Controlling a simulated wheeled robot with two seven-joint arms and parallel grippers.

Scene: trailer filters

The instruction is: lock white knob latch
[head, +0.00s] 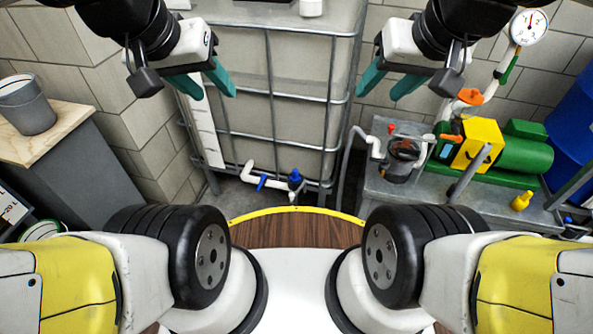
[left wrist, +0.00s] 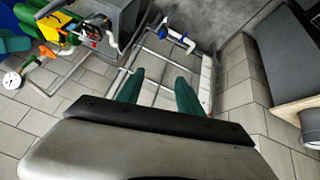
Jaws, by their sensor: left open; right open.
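I cannot make out a white knob latch in either view. A dark filter housing (head: 403,152) with a clear top stands on the grey bench at the right in the head view, joined to white pipes. My left gripper (head: 217,92) hangs in front of the caged tank at the upper left, its teal fingers apart and empty. The left wrist view shows the same open fingers (left wrist: 158,80) with nothing between them. My right gripper (head: 378,94) hangs at the upper right, also open and empty, left of the pressure gauge. Neither touches anything.
A caged tank (head: 312,100) with a blue-handled valve (head: 295,180) stands in the middle. A green pump (head: 522,154) with a yellow box (head: 478,144) sits on the grey bench (head: 400,190). A gauge (head: 529,27) is upper right. A bucket (head: 27,106) stands on the left cabinet.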

